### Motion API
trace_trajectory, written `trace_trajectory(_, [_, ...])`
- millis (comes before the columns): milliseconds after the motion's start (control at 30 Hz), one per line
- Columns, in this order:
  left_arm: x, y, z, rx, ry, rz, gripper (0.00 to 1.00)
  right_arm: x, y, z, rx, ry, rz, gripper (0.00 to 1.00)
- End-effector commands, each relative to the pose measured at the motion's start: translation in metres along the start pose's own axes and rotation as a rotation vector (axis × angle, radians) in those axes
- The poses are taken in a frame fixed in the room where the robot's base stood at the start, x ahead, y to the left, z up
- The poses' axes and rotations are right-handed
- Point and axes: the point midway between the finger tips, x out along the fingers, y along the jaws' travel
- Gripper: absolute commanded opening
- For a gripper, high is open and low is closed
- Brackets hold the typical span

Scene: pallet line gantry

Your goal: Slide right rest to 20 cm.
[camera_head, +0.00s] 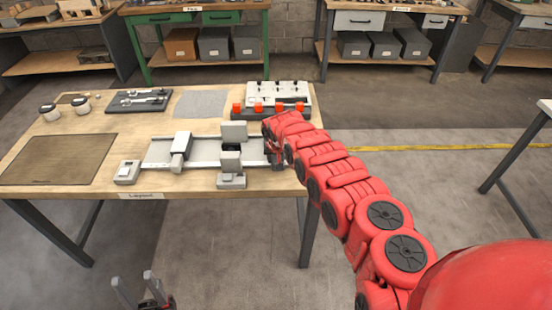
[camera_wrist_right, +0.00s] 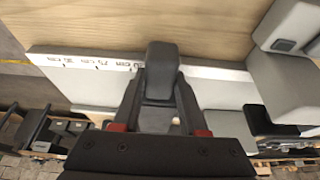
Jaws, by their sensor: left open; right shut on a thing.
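My right gripper (camera_wrist_right: 160,95) is shut on a grey block (camera_wrist_right: 160,72), which looks like the right rest, on a white rail (camera_wrist_right: 100,65) in the right wrist view. Dark printed scale marks (camera_wrist_right: 85,62) run along the rail to the left of the block; their figures are hard to read. In the head view my right gripper (camera_head: 273,152) is at the right end of the bench fixture, and my arm and gripper hide the held block. The left rest (camera_head: 181,146) stands on the fixture's left part. My left gripper (camera_head: 136,288) is open and empty, low in front of the bench.
Large grey blocks (camera_wrist_right: 285,85) stand close right of the held block in the wrist view; in the head view they are the middle posts (camera_head: 232,165). A holder with orange knobs (camera_head: 268,108) is behind the fixture. A brown mat (camera_head: 58,158) lies at left.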

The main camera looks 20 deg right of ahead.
Motion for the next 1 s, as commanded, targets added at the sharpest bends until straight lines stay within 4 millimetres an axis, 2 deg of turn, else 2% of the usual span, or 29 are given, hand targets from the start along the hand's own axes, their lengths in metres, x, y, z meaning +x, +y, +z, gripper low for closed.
trace_trajectory(733, [0.001,0.0,0.0,0.0,0.0,0.0,0.5,0.0,0.001,0.0,0.0,-0.001,0.0,0.0])
trace_trajectory(867, [0.01,-0.001,-0.002,0.0,0.0,0.0,0.5,-0.003,0.014,-0.001,0.001,-0.003,0.001,0.0])
trace_trajectory(1000, [0.022,-0.001,-0.004,0.0,0.0,0.0,0.5,-0.004,0.037,-0.001,0.002,-0.003,0.002,0.0])
